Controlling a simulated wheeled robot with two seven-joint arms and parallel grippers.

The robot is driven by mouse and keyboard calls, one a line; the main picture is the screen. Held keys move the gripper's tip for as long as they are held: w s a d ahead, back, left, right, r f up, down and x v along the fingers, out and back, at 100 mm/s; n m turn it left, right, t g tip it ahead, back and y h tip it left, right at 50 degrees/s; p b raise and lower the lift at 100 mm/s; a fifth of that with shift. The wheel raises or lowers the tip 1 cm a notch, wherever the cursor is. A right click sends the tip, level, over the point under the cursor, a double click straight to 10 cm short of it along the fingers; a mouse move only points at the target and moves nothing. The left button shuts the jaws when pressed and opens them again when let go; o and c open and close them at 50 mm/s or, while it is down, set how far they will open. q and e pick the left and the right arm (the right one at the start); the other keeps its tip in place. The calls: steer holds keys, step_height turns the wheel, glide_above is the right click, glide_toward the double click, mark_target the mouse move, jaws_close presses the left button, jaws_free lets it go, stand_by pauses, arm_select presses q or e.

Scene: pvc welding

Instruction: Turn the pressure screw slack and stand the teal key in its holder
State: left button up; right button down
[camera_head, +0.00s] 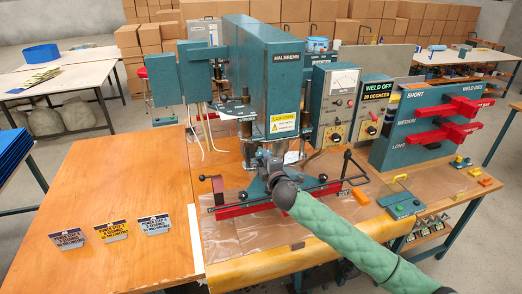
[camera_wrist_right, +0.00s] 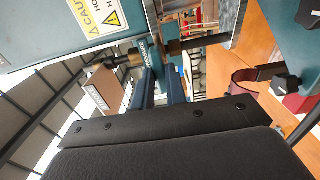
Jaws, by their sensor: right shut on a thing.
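My right gripper (camera_head: 266,164) is under the front of the teal welding press (camera_head: 271,75), beside its caution label, with my green-sleeved arm coming from the lower right. In the right wrist view its dark blue fingers (camera_wrist_right: 161,88) are closed together on a small teal piece (camera_wrist_right: 146,50), apparently the teal key. The key's holder cannot be made out. My left gripper is out of view.
A red clamp bar (camera_head: 243,209) crosses the press bed close below my arm. Gauge and control boxes (camera_head: 334,103) stand right of the press, then a rack with red arms (camera_head: 437,124). The wooden table (camera_head: 110,180) at left is largely clear besides several small signs (camera_head: 70,238).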

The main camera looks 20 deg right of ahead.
steer(key=shift+w, duration=1.05)
steer(key=c, duration=1.3)
jaws_free()
steer(key=shift+c, duration=0.2)
steer(key=shift+s, duration=0.1)
steer(key=s, duration=0.9)
steer(key=shift+p, duration=0.3)
steer(key=shift+w+d, duration=0.1)
